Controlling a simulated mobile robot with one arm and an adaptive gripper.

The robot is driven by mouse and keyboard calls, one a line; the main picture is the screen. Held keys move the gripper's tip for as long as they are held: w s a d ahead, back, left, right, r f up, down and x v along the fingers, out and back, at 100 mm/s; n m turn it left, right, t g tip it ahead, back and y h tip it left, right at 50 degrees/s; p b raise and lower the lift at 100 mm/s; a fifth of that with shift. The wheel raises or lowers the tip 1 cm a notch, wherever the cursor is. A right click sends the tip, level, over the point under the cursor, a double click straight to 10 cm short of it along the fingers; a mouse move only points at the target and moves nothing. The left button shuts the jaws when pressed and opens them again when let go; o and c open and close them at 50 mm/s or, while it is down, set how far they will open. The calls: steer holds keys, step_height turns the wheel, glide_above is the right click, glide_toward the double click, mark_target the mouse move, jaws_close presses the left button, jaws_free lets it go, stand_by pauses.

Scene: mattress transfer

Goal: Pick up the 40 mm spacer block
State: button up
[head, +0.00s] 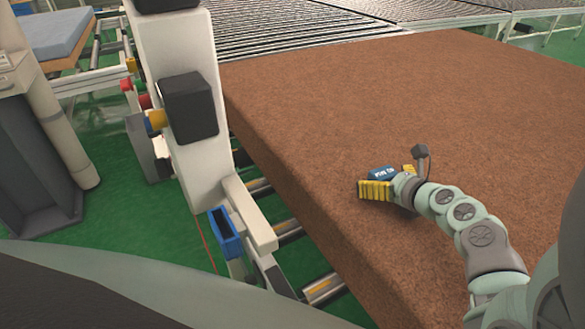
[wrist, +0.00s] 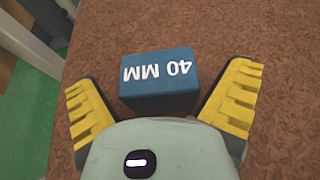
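The spacer block (wrist: 158,80) is blue with white "40 MM" lettering on its face. In the wrist view it lies on the brown mattress (wrist: 200,30), just ahead of and between the fingers. My gripper (wrist: 163,97) is open, with a yellow ridged finger on each side of the block. Gaps show between the block and both fingers, so neither appears to touch it. In the head view the block (head: 382,174) shows at my gripper (head: 388,180), near the mattress's left edge, partly hidden by the near yellow finger.
The mattress's left edge drops to rollers and green floor (head: 175,235). A white post (head: 180,60) with a black box (head: 189,107) stands beside it, with a blue holder (head: 224,232) lower down. Roller conveyors (head: 320,25) lie behind. The mattress top is otherwise clear.

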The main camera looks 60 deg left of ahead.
mark_target(383, 173)
steer(key=c, duration=1.3)
steer(key=shift+o, duration=0.2)
steer(key=shift+r, duration=0.15)
steer(key=shift+r, duration=0.6)
step_height(383, 173, up, 2)
steer(key=shift+s+r, duration=0.1)
steer(key=shift+s, duration=0.05)
steer(key=s+d, duration=0.2)
steer(key=s, duration=0.2)
steer(key=s+d+p, duration=0.1)
steer(key=s+d, duration=0.2)
steer(key=s, duration=0.1)
steer(key=s+d+r, duration=0.1)
steer(key=s+d, duration=0.2)
steer(key=s, duration=0.1)
steer(key=shift+s+d, duration=0.1)
steer(key=shift+d, duration=0.05)
steer(key=shift+s+d+r, duration=0.15)
steer(key=shift+s+d, duration=0.05)
steer(key=shift+s, duration=0.3)
